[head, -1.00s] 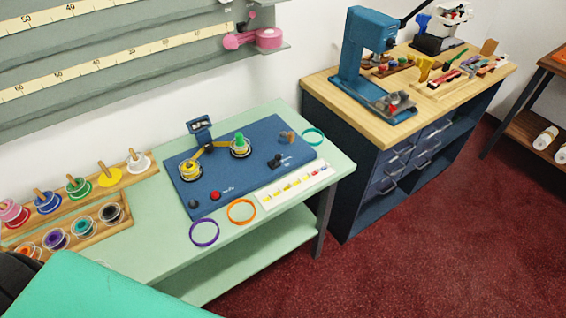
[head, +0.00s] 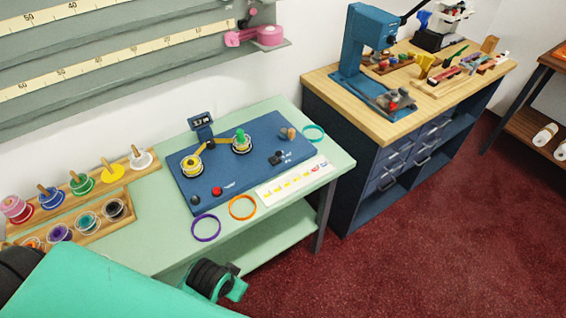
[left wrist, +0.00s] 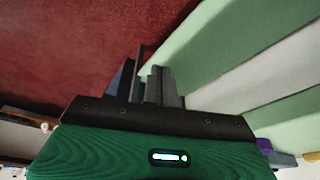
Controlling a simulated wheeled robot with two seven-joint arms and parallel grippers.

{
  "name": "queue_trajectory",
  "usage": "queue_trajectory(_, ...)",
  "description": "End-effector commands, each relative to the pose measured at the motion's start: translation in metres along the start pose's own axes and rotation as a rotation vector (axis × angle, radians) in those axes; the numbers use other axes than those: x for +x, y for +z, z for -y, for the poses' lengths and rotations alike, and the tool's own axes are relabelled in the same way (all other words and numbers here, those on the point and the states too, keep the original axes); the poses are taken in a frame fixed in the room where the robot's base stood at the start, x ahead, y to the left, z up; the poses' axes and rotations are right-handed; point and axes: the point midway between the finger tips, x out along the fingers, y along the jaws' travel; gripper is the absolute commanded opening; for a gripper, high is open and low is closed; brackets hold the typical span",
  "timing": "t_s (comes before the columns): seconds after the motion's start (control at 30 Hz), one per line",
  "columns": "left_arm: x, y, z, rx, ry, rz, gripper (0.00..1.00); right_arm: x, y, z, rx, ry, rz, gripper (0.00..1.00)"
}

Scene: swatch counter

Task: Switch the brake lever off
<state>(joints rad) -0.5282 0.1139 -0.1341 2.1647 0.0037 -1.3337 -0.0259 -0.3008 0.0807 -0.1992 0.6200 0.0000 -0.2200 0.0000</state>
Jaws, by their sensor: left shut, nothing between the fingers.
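The blue winder board (head: 240,178) lies on the pale green table. A small black lever-like control (head: 277,158) stands on its right half beside white lettering; it looks like the brake lever, but its setting is too small to read. A red button (head: 216,191) and a dark knob (head: 197,199) sit at the board's front left. In the left wrist view my left gripper (left wrist: 150,74) is shut and empty, over red floor beside the green table edge. My right gripper is not in view.
The board carries a yellow spool (head: 191,168), a green-topped spool (head: 241,143) and a small display (head: 202,121). Purple (head: 206,228), orange (head: 242,207) and teal (head: 314,133) rings lie around it. Spool racks (head: 92,224) stand at left. A blue press (head: 366,62) stands on the wooden bench.

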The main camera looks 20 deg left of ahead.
Motion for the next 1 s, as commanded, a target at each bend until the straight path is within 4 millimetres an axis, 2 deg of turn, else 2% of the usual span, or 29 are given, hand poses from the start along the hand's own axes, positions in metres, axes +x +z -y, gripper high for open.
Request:
queue_trajectory(0.03, -0.016, -0.007, 0.001, 0.016, 0.0, -0.022, 0.0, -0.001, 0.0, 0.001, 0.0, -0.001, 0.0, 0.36)
queue_trajectory(0.13, -0.046, -0.027, 0.001, 0.088, 0.002, -0.089, 0.0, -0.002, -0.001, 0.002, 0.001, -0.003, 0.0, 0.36)
queue_trajectory(0.23, -0.057, -0.05, 0.0, 0.203, -0.002, -0.179, 0.0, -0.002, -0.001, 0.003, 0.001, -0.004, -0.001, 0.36)
queue_trajectory(0.47, -0.057, -0.105, -0.004, 0.478, -0.05, -0.396, 0.0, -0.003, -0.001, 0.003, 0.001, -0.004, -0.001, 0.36)
queue_trajectory(0.63, -0.048, -0.157, -0.006, 0.729, -0.158, -0.599, 0.0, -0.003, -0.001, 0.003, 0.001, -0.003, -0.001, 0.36)
queue_trajectory(0.8, -0.041, -0.215, -0.004, 1.009, -0.387, -0.823, 0.0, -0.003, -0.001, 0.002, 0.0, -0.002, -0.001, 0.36)
queue_trajectory(1.0, -0.044, -0.263, 0.006, 1.227, -0.714, -0.981, 0.0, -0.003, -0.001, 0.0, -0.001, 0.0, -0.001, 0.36)
